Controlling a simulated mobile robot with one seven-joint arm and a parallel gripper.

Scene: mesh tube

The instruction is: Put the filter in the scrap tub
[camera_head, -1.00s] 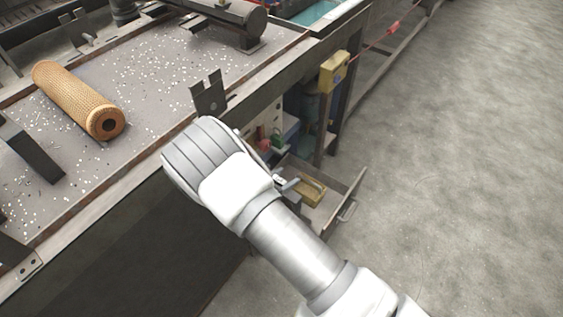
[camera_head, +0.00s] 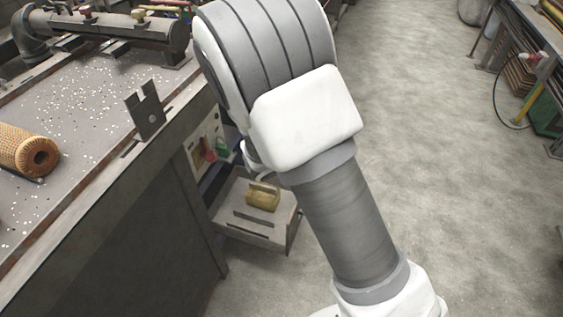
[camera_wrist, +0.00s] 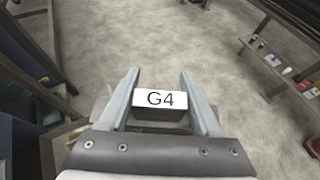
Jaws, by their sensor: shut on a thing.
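My gripper (camera_wrist: 159,76) shows in the wrist view, its two pale fingers on either side of a dark block with a white label reading G4 (camera_wrist: 160,100). It is shut on this block, above the floor. In the head view my arm hides the gripper and the block. An orange-brown mesh tube (camera_head: 22,151) with a dark hole in its end lies on the bench at the left, cut off by the picture edge. The frames do not settle whether the tube or the block is the filter. I cannot make out a scrap tub.
The bench (camera_head: 95,92) is strewn with pale flecks and carries an upright metal bracket (camera_head: 146,108) at its edge. An open drawer (camera_head: 268,234) holding a yellowish block (camera_head: 263,195) sticks out below. Open floor (camera_head: 425,120) lies right; shelving stands far right.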

